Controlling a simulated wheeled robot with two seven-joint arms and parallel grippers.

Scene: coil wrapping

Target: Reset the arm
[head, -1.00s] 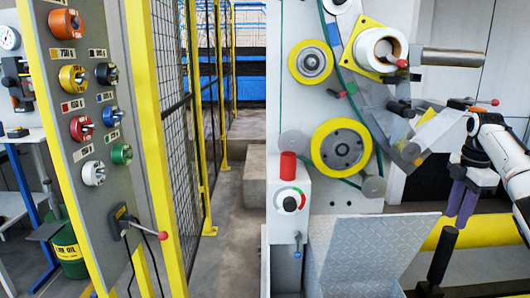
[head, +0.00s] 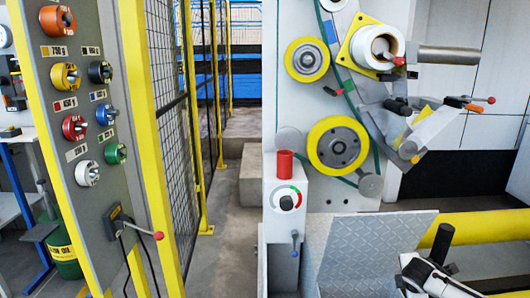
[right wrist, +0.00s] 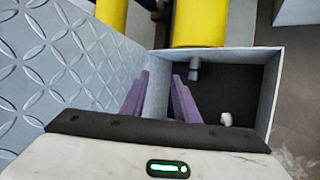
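My right gripper (right wrist: 161,76) shows in the right wrist view with two purple fingers apart and nothing between them. It points down beside the diamond-plate panel (right wrist: 60,60) and over an open grey box with a dark floor (right wrist: 235,85). In the head view, only part of my white right arm shows at the bottom right, and its fingers are hidden. My left gripper is not in view.
The wrapping machine carries yellow rollers (head: 338,145) and a white roll (head: 375,46) on its face. A yellow horizontal bar (head: 490,225) crosses low at the right. A small white object (right wrist: 226,119) lies in the box.

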